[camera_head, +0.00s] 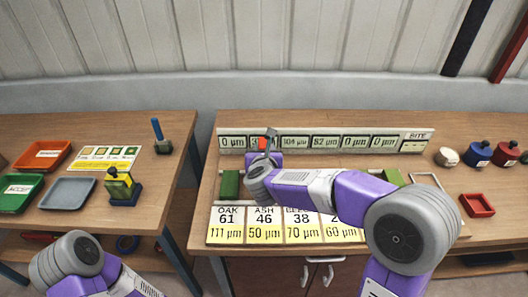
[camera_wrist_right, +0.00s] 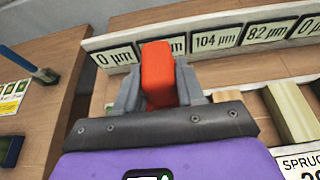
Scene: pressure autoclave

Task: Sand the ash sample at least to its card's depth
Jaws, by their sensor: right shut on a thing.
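My right gripper (camera_head: 265,141) is shut on an orange-red block (camera_wrist_right: 158,76), held upright between the two grey fingers (camera_wrist_right: 160,92) in front of the display row. The ash card (camera_head: 264,226) reads ASH, 46 and 50 µm, on the front of the middle table, next to the oak card (camera_head: 228,226). The display row (camera_head: 322,143) shows 0 µm, a partly covered reading, 104, 82, 0 and 0 µm. My right gripper and forearm cover the area behind the ash card, so I cannot make out the ash sample. My left gripper is out of view.
A green block (camera_head: 230,184) stands behind the oak card. Knobbed blocks, including a blue one (camera_head: 478,153), and a red tray (camera_head: 477,205) lie at the right. The left table holds orange (camera_head: 43,155), green and grey trays, plus a yellow-black tool (camera_head: 120,184).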

